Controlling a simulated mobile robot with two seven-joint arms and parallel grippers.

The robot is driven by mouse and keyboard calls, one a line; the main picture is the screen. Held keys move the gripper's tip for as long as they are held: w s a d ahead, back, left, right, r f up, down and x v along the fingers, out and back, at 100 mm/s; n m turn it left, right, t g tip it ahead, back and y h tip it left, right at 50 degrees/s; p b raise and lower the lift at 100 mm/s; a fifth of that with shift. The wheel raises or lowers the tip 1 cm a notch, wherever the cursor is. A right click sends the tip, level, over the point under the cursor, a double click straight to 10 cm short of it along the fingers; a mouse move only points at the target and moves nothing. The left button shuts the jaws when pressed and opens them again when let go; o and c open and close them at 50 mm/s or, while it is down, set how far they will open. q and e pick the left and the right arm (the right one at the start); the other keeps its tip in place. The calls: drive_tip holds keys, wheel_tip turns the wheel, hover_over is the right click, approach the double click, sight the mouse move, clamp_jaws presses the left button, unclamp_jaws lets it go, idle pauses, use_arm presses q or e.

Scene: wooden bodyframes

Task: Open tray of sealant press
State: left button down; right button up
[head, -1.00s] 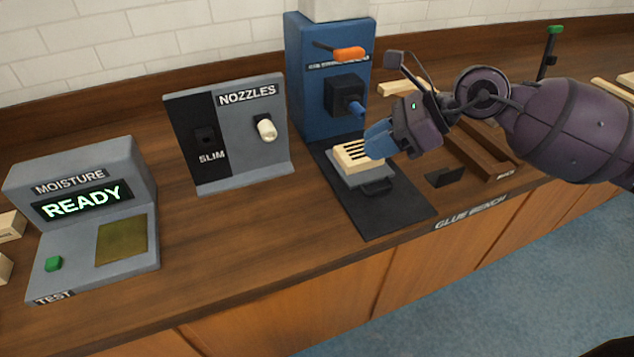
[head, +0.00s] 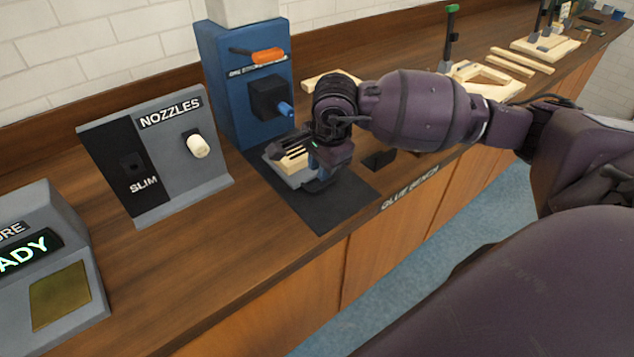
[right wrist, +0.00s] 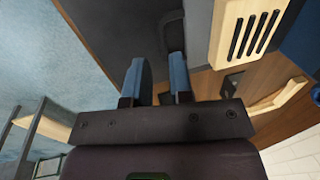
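The blue sealant press (head: 232,105) stands at the back of the bench. Its grey tray (head: 281,177) sits low in front on a black base, bearing a slotted wooden block (head: 286,164). The block also shows in the right wrist view (right wrist: 228,40). My right gripper (head: 315,178) is at the tray's front, pointing down and partly covering it. In the right wrist view its two blue fingers (right wrist: 160,65) are apart, with the dark tray handle (right wrist: 173,28) close to their tips. I cannot tell whether they touch it. My left gripper is out of view.
A nozzle stand (head: 160,155) is left of the press, with a moisture tester (head: 50,260) at the left edge. Wooden frame parts (head: 490,80) lie farther right. The bench's front edge runs just before the press base.

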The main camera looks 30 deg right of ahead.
sight(317, 188)
drive_tip(key=shift+w+a+f, duration=0.1)
drive_tip(key=shift+w+f, duration=0.1)
drive_tip(key=shift+f, duration=0.8)
drive_tip(key=shift+w+d+f, duration=0.1)
drive_tip(key=shift+w+f, duration=0.1)
drive_tip(key=shift+f, duration=0.8)
drive_tip(key=shift+w+a+f, duration=0.1)
drive_tip(key=shift+w+f, duration=0.1)
drive_tip(key=shift+f, duration=0.8)
drive_tip(key=shift+c, duration=0.5)
clamp_jaws()
